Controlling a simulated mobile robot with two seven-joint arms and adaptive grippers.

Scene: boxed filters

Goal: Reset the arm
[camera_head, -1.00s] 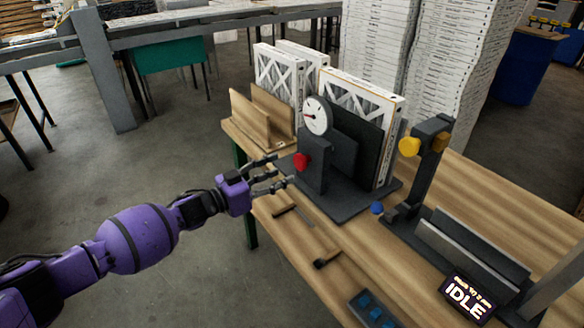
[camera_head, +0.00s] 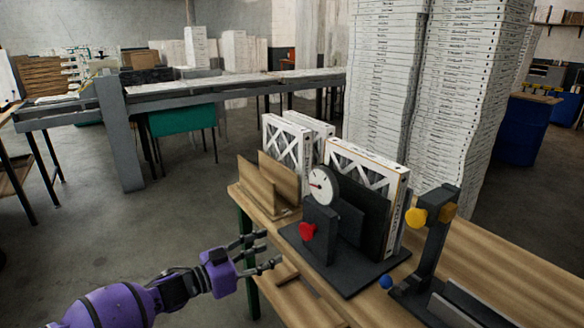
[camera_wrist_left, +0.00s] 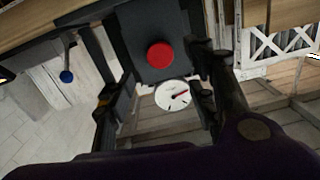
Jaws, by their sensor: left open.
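My left arm is purple and black and comes in from the lower left of the head view. Its gripper (camera_head: 262,252) is open and empty, at the table's left front edge, left of and below a red button (camera_head: 307,231). In the left wrist view the open fingers (camera_wrist_left: 160,100) frame the red button (camera_wrist_left: 160,55) and the white dial gauge (camera_wrist_left: 172,95), with a gap to both. My right arm is not in view.
The wooden table (camera_head: 470,255) bears a black fixture with the gauge (camera_head: 323,185), white-framed filters (camera_head: 365,165), a wooden rack (camera_head: 268,190) and a black post with a yellow knob (camera_head: 416,216). Tall filter stacks (camera_head: 385,80) stand behind. Floor at left (camera_head: 130,235) is clear.

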